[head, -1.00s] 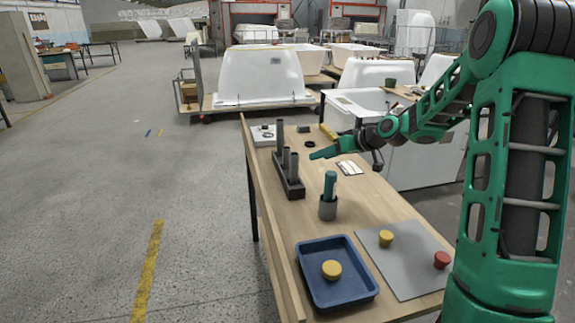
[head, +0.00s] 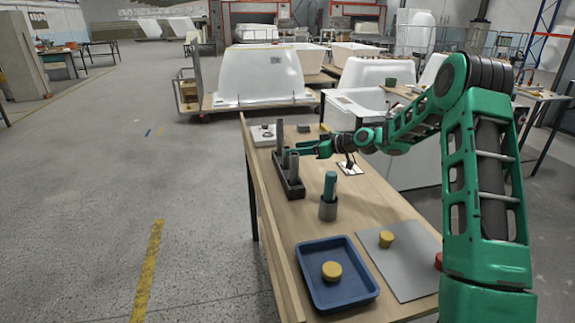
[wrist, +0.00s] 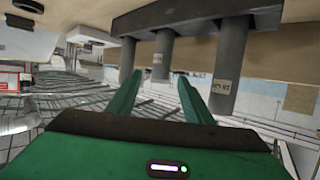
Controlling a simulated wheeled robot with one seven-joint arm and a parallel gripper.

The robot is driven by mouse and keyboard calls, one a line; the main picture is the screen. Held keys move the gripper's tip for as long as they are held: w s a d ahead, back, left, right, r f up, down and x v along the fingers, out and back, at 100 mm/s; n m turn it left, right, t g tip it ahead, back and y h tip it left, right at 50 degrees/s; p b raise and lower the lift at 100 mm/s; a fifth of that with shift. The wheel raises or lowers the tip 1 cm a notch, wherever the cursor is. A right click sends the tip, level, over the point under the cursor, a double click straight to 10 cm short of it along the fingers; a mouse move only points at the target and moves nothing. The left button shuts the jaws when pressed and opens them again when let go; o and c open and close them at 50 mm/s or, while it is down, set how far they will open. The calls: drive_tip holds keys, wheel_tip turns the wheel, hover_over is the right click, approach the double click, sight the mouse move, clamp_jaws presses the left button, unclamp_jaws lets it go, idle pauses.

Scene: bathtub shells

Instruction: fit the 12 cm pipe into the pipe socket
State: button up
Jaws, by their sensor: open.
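In the wrist view, which is upside down, three pipes hang from the top, a near one (wrist: 228,65), a middle one (wrist: 163,55) and a far one (wrist: 127,58). Some carry small labels, too small to read surely. My gripper (head: 300,151) is open and empty beside the rack, its fingers (wrist: 153,80) pointing toward the pipes. A white block (head: 264,135) with a dark round part stands behind the rack; I cannot tell if it is the socket.
A grey cup (head: 328,209) holding a green-handled item (head: 330,185) stands in front of the rack. A blue tray (head: 340,297) with a yellow disc and a grey mat (head: 403,270) with a yellow plug lie nearer. A raised wooden edge (head: 262,215) borders the table's left.

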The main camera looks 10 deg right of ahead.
sight(286, 148)
drive_tip(key=shift+x, duration=2.75)
drive_tip(key=shift+r, duration=0.2)
clamp_jaws()
drive_tip(key=shift+r, duration=0.1)
